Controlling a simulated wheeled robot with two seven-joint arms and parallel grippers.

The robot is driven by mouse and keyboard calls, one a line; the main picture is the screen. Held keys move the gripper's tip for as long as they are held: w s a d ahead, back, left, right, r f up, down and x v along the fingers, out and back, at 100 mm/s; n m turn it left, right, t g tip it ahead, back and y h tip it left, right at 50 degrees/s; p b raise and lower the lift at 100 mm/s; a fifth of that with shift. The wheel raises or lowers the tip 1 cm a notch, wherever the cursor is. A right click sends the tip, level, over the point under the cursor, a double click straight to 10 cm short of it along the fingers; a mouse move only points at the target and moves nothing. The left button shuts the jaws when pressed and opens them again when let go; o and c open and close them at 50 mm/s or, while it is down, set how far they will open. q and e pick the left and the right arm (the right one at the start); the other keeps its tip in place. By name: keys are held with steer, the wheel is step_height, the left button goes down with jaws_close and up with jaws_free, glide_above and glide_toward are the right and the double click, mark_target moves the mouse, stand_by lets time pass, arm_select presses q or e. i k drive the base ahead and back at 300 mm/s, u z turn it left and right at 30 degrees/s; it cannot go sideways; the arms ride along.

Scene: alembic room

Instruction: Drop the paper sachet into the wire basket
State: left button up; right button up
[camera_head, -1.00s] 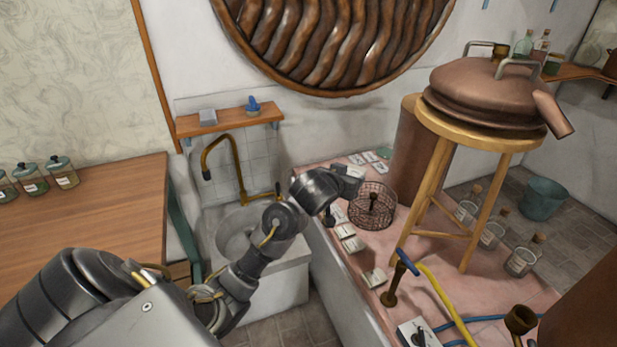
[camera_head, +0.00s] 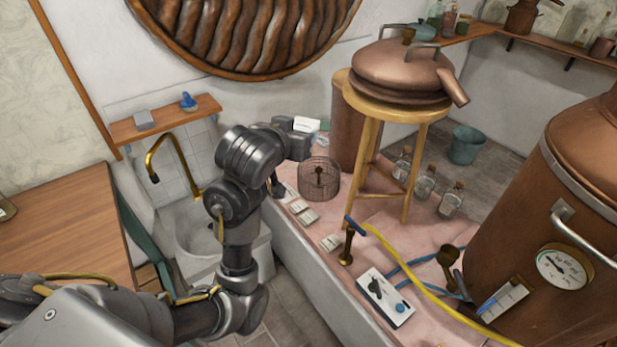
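The round wire basket (camera_head: 314,186) stands on the pink ledge, with a dark brass piece visible inside it. My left gripper (camera_head: 302,136) is just behind and left of the basket, above the ledge, seen from behind. Its fingers are mostly hidden, so I cannot tell whether they are open or shut. A bright white flat piece (camera_head: 307,124) shows right by the gripper; I cannot tell whether it is held or lies behind. Several small pale packets (camera_head: 308,217) lie along the ledge in front of the basket. I cannot tell which is the paper sachet. My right gripper is out of view.
A wooden stool (camera_head: 412,190) bearing a copper still head (camera_head: 400,68) stands right of the basket. A brass fitting (camera_head: 347,245), a yellow hose (camera_head: 415,285), a white switch box (camera_head: 386,298) and a large copper boiler (camera_head: 540,230) crowd the right. A sink (camera_head: 190,235) is left.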

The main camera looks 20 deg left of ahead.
mark_target(319, 178)
steer(key=u, duration=0.55)
steer(key=k, duration=1.2)
steer(key=u, duration=0.85)
steer(key=i, duration=1.55)
steer(key=z, duration=1.15)
steer(key=i, duration=0.6)
steer(key=z, duration=0.7)
